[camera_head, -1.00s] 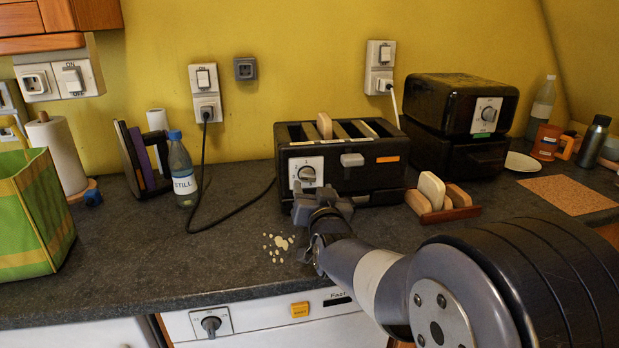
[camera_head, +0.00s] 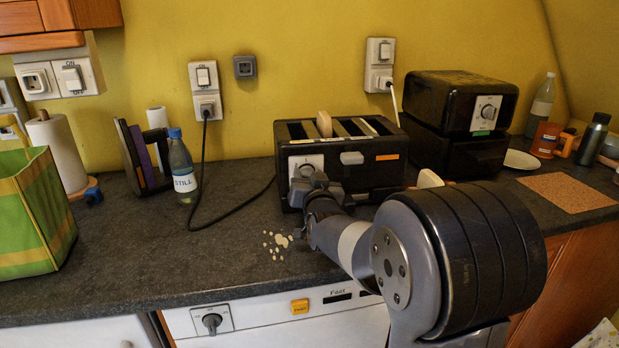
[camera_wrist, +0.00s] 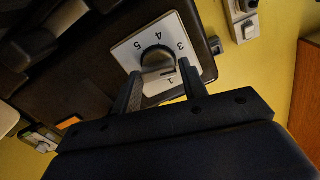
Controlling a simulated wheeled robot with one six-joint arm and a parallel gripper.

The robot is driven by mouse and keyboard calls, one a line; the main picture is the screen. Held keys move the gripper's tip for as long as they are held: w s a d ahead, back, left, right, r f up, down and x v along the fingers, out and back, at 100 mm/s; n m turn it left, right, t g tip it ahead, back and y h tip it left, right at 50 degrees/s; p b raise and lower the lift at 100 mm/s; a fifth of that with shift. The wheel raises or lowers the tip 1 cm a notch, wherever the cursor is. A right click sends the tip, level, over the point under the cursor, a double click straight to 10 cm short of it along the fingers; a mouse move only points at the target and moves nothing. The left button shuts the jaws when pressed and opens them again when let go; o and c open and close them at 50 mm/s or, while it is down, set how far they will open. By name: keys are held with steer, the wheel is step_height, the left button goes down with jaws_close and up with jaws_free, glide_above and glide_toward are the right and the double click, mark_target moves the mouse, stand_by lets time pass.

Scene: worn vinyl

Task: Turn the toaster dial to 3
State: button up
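The black toaster (camera_head: 375,172) stands on the counter, with a bread slice (camera_head: 324,124) in one slot. Its white dial plate (camera_head: 306,161) is at the left of its front. In the wrist view the plate (camera_wrist: 127,54) appears turned over, with 1, 3, 4 and 5 readable and a dark round knob (camera_wrist: 157,57) in the middle. I cannot tell for certain which number the knob points to. My gripper (camera_wrist: 160,72) is open, its fingers apart near the knob's two sides; contact is unclear. In the head view my gripper (camera_head: 309,185) covers the lower dial.
A black appliance (camera_head: 462,115) with its own knob stands to the toaster's right. A bottle labelled STILL (camera_head: 183,170) and a black cord (camera_head: 236,212) are to the left. Pale crumbs (camera_head: 276,243) lie on the counter.

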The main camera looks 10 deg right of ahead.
steer(key=c, duration=0.6)
steer(key=shift+f+n+b, duration=0.15)
steer(key=shift+n+b, duration=0.65)
steer(key=shift+a+n+b, duration=0.1)
steer(key=shift+n+b, duration=0.5)
steer(key=shift+n, duration=0.8)
steer(key=o, duration=1)
steer(key=s, duration=1)
steer(key=shift+s+a+b, duration=0.25)
steer(key=shift+s+b, duration=0.05)
steer(key=shift+s, duration=0.1)
steer(key=shift+w, duration=0.15)
